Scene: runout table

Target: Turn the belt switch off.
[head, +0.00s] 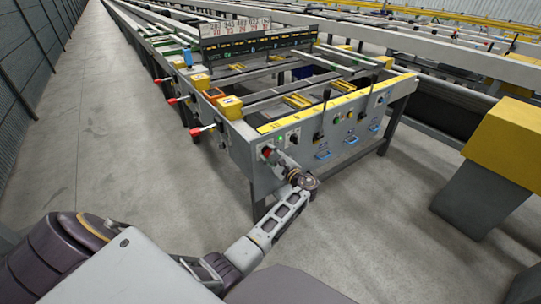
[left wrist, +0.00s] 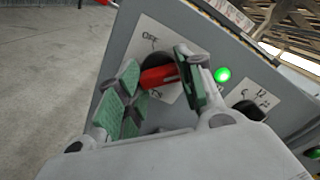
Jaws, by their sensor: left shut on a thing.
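The belt switch is a red handle (left wrist: 158,76) on a dark round base, on a white plate with an "OFF" label (left wrist: 150,37) above it. In the head view its red part (head: 266,152) shows at the near left corner of the table's grey front panel. My left gripper (head: 277,159) reaches this corner from below. In the left wrist view its green-padded fingers (left wrist: 160,80) are on both sides of the red handle and shut on it. The handle lies roughly crosswise in that view, below the "OFF" label. The fingers hide part of the plate's lower markings. My right gripper is out of view.
A lit green lamp (left wrist: 222,74) and a black knob (left wrist: 246,108) sit right of the switch. Levers and blue handles (head: 323,155) line the panel further right. Red-tipped rods (head: 196,131) stick out on the table's left side. The floor at left is clear.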

